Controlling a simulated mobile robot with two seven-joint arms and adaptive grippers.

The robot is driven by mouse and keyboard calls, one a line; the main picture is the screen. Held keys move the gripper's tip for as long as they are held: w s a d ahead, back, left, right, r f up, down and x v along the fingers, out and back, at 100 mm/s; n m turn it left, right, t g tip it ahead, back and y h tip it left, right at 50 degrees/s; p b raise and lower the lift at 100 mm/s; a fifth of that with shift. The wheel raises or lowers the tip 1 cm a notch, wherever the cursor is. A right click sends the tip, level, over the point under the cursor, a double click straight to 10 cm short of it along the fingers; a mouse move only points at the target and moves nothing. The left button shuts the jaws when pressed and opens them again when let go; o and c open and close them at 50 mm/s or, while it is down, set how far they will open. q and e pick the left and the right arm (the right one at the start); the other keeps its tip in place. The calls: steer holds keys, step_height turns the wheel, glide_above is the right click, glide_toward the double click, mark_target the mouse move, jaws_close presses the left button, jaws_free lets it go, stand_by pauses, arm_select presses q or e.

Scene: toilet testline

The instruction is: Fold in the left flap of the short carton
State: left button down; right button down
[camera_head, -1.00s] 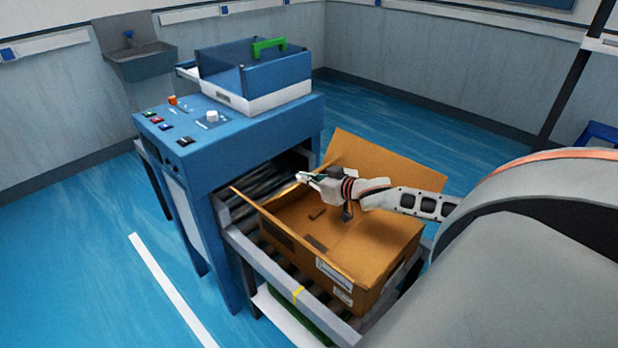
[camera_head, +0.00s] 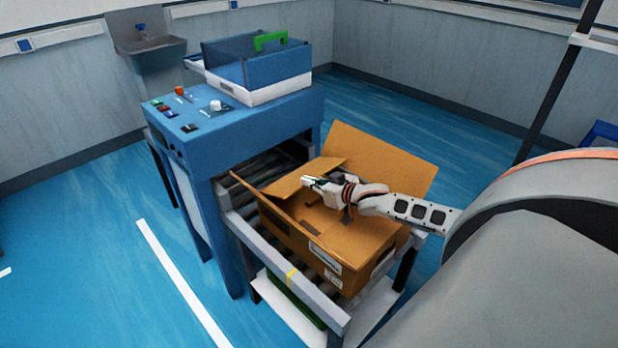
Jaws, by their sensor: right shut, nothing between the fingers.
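The short carton (camera_head: 325,262) is a brown box on the roller conveyor. Its left flap (camera_head: 298,181), at the end toward the blue machine, lies slanted inward over part of the opening. My right gripper (camera_head: 308,182) reaches in from the right above the carton. It is shut and empty, with its fingertips at the flap's inner edge; I cannot tell whether they touch. The far flap (camera_head: 385,157) stands up, tilted outward. The near flap (camera_head: 262,196) shows almost edge-on. The gripper and arm hide part of the inside. My left gripper is not in view.
The blue machine (camera_head: 240,125) with buttons stands just left of the carton, over the conveyor. The conveyor's metal side rail (camera_head: 275,268) runs along the near side. A sink (camera_head: 150,48) is on the back wall. Open blue floor lies at the left.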

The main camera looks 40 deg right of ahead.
steer(key=shift+s+f, duration=0.2)
steer(key=shift+f, duration=0.2)
steer(key=shift+w+f, duration=0.1)
steer(key=shift+w, duration=0.1)
stand_by(0.3)
